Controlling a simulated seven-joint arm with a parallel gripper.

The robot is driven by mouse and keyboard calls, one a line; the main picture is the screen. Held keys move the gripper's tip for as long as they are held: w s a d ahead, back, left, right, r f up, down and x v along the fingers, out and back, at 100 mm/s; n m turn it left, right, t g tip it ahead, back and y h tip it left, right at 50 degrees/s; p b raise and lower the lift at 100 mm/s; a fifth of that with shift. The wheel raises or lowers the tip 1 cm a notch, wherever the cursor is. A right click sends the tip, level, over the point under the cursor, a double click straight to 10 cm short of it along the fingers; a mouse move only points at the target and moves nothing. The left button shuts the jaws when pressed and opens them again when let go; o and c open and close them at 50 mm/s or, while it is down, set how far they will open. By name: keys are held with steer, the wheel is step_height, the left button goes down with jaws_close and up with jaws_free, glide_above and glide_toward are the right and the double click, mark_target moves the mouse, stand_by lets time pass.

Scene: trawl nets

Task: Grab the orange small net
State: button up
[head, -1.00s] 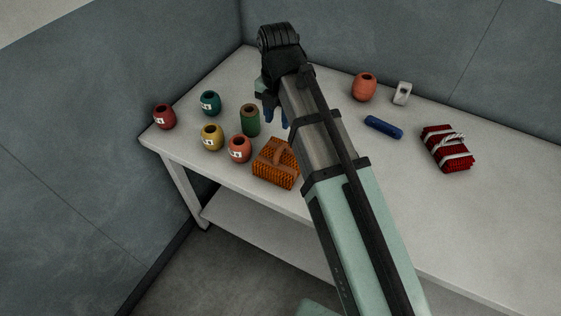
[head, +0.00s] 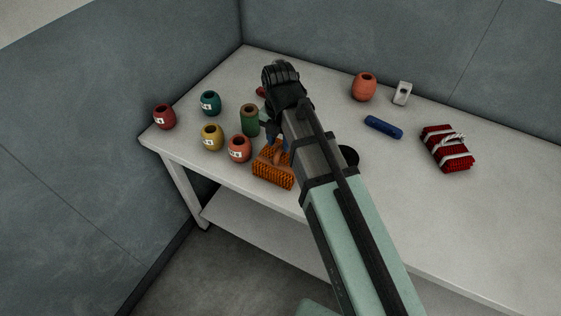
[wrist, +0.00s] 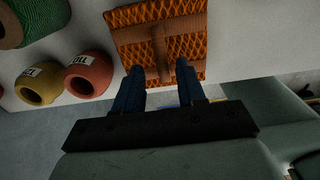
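The orange small net (head: 272,170) is a folded bundle of orange mesh with a brown band and raised handle. It lies near the front edge of the table, partly hidden by my arm in the head view. In the wrist view the net (wrist: 190,50) is at top centre, with its brown handle (wrist: 160,50) running up between my fingers. My gripper (wrist: 160,74) is open, its blue fingertips apart on either side of the handle's near end. The head view shows the blue fingers (head: 278,148) over the net. I cannot tell whether they touch it.
Coral (head: 239,149), yellow (head: 211,137), teal (head: 210,102) and red (head: 164,116) floats stand left of the net, with a green spool (head: 250,121) behind it. A blue object (head: 384,127) and a red net bundle (head: 447,148) lie right. The table's right front is clear.

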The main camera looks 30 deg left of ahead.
mark_target(281, 147)
steer(key=shift+d+f, duration=0.15)
steer(key=shift+f, duration=1.7)
jaws_close()
